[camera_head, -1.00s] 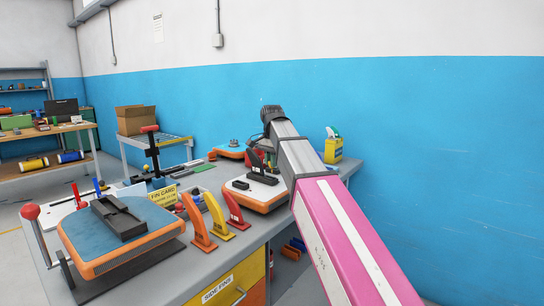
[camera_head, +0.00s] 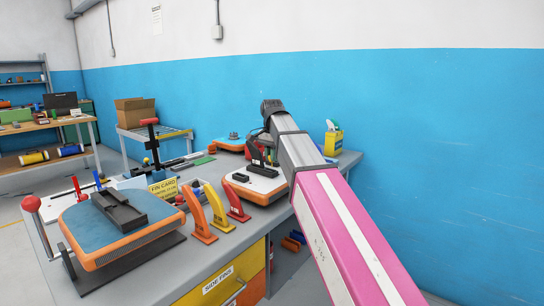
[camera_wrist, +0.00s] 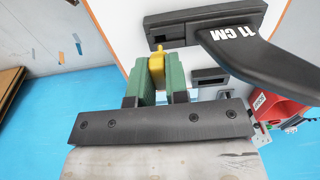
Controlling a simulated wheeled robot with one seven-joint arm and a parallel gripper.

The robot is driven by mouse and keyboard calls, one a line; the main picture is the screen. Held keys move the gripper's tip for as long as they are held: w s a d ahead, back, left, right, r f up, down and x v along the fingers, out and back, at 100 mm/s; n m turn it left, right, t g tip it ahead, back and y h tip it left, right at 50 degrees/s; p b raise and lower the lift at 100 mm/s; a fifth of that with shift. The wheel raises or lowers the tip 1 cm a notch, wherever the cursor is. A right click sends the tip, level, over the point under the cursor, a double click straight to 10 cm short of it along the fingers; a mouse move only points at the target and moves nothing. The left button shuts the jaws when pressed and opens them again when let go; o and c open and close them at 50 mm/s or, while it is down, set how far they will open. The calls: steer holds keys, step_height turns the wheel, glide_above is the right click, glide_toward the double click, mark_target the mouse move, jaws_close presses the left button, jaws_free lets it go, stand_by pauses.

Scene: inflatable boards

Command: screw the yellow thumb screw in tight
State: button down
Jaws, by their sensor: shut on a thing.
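The yellow thumb screw (camera_wrist: 157,68) shows in the wrist view between the two green fingertips of my gripper (camera_wrist: 156,82), which is shut on it. The screw stands at the black fin box (camera_wrist: 185,27) on a white board, beside a black fin marked "11 CM" (camera_wrist: 236,55). Whether its thread is seated I cannot tell. In the head view the white board with an orange edge (camera_head: 262,190) lies on the bench under my arm; my gripper and the screw are hidden there by the arm.
Orange, yellow and red fins (camera_head: 217,210) stand along the bench front. A blue-topped board (camera_head: 90,228) is at the left, with a red-knobbed clamp (camera_head: 31,204). A yellow container (camera_head: 333,140) stands at the right by the blue wall.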

steer(key=shift+f, duration=1.55)
stand_by(0.6)
steer(key=c, duration=1.1)
jaws_free()
steer(key=shift+o, duration=0.2)
steer(key=shift+r, duration=0.1)
step_height(320, 180, up, 11)
steer(key=shift+f, duration=0.15)
